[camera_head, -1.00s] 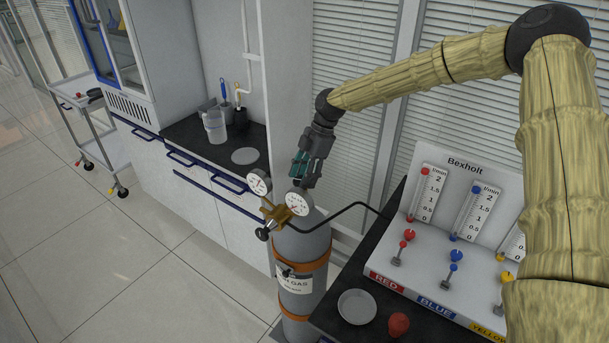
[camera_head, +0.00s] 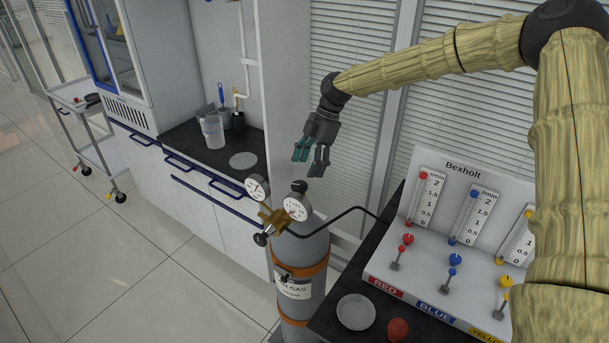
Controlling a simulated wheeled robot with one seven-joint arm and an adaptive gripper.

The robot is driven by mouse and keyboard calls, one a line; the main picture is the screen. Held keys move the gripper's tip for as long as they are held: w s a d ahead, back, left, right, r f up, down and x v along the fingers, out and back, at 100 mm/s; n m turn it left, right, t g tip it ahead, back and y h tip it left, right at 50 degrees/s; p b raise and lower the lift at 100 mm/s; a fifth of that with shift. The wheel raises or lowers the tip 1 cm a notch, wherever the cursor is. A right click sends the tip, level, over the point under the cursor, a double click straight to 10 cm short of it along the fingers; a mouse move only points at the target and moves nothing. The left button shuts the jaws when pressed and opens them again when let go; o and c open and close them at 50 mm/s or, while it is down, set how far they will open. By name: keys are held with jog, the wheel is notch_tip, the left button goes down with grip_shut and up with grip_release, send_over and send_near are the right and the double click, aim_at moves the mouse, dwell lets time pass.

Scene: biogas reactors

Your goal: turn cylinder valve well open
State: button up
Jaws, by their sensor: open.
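The grey gas cylinder (camera_head: 306,254) stands upright beside the dark bench, held by orange bands. A brass regulator (camera_head: 272,218) with two round gauges (camera_head: 296,207) sits at its top. A dark round valve knob (camera_head: 299,187) shows just above the right gauge. A second black knob (camera_head: 261,239) is at the regulator's lower left. My gripper (camera_head: 309,168) hangs above the cylinder top, fingers pointing down. It is open and empty, apart from the dark top knob by a small gap in the picture.
A flow panel (camera_head: 440,250) marked Bexholt, with red, blue and yellow knobs, stands at the right. A black hose (camera_head: 345,212) runs from the regulator towards it. A dish (camera_head: 356,312) and red object (camera_head: 398,329) lie on the bench.

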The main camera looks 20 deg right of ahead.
jog(key=v, duration=0.6)
jog(key=shift+w+d+r, duration=0.1)
dwell(0.3)
